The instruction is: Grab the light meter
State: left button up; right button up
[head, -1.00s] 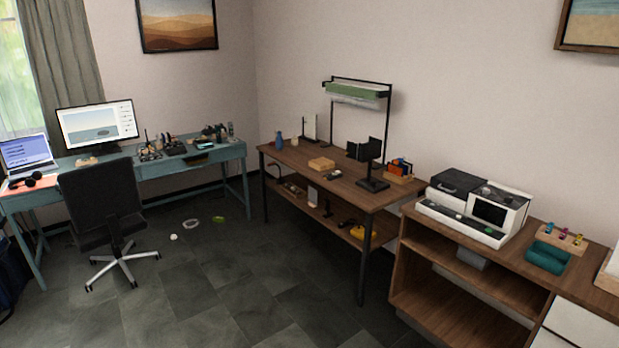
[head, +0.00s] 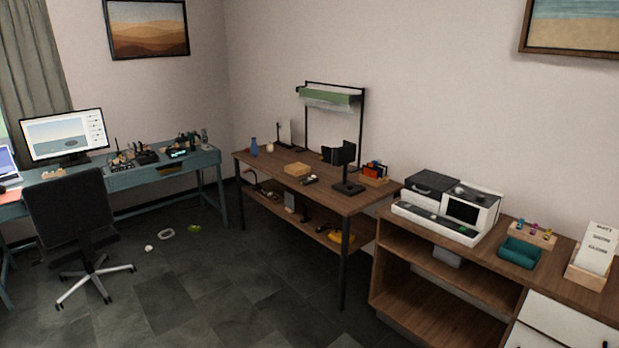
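I cannot pick out the light meter with certainty; things are small at this distance. A small dark item with a pale end (head: 309,180) lies on the brown wooden table (head: 327,197), in front of a tan wooden block (head: 297,169). Several small dark devices stand on the teal desk (head: 135,178) at the left, one with a lit face (head: 178,153). Neither of my grippers is in view.
A black office chair (head: 70,215) stands before the teal desk. A wooden cabinet (head: 398,272) with a white-and-black machine (head: 448,207) and a teal tray (head: 519,252) is at the right. The dark tiled floor (head: 215,290) is mostly clear, with small items near the desk.

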aim_at(312, 179)
jog(key=i+j, duration=0.1)
jog(key=i, duration=0.45)
jog(key=i+z, duration=0.15)
jog(key=i, duration=0.4)
jog(key=i+j, duration=0.2)
jog(key=i, duration=0.35)
jog(key=z, duration=0.05)
